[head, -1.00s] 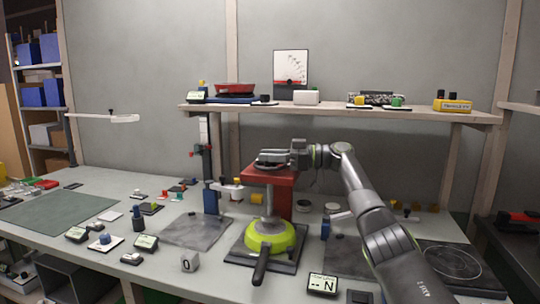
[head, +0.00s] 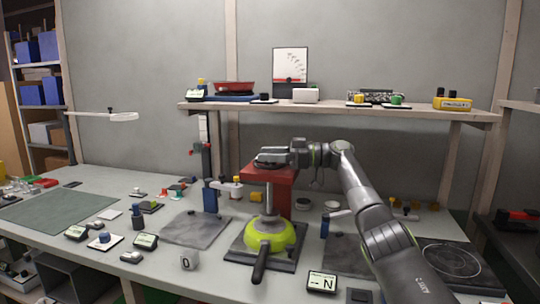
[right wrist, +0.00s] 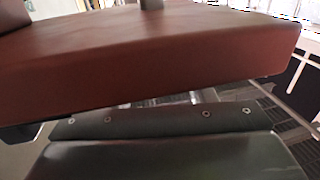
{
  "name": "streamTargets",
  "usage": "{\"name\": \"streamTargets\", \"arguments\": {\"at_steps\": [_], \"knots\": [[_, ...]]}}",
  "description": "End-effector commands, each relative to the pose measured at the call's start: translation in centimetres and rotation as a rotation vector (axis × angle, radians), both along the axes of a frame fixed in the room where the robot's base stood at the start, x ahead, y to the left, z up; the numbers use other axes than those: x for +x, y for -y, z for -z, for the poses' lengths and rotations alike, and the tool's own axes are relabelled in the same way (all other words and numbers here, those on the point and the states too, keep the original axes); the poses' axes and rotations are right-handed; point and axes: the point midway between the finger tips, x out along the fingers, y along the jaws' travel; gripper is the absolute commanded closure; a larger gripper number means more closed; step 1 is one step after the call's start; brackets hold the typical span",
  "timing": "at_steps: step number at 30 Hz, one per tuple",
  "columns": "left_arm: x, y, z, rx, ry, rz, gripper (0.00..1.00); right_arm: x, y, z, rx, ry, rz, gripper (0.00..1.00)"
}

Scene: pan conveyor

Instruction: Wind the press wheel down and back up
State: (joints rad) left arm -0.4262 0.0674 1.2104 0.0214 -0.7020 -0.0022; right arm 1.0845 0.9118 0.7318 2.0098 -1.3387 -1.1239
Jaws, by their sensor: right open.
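The press has a red head (head: 283,180), a grey vertical screw (head: 269,200) and a dark handwheel (head: 268,164) on top. Below it a yellow-green pan (head: 268,235) with a black handle sits on a dark base plate (head: 237,248), the handle pointing to the front. My right gripper (head: 274,155) is open at the handwheel, level with it; it hides part of the wheel, and I cannot tell whether it touches. In the right wrist view the red head (right wrist: 150,70) fills the upper part, above dark gripper parts. My left gripper is not in view.
A display reading "-- N" (head: 321,283) stands in front of the press. A shelf (head: 340,112) with pans and small boxes runs behind. A blue-based stand (head: 211,197) is left of the press.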

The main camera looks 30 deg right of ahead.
Motion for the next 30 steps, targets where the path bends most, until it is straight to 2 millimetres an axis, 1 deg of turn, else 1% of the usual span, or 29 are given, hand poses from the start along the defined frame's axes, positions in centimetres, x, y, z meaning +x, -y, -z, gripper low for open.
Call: {"name": "streamTargets", "arguments": {"at_steps": [5,8,15,21,25,30], "knots": [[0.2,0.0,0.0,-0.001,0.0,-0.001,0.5,-0.7,1.0,0.1,0.0,0.0,0.001,0.5],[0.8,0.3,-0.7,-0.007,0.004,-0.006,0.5,-1.8,2.4,0.1,-0.002,0.0,0.003,0.5],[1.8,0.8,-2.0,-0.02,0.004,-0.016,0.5,-5.5,7.1,0.2,-0.002,-0.001,0.005,0.5],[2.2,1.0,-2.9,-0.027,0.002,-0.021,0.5,-8.4,10.8,0.0,0.001,-0.001,0.005,0.5],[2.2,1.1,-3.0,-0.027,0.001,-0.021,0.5,-9.7,12.4,-0.1,0.001,0.001,0.004,0.5],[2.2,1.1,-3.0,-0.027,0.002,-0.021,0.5,-10.6,13.4,0.0,0.001,-0.001,0.001,0.5]]}}
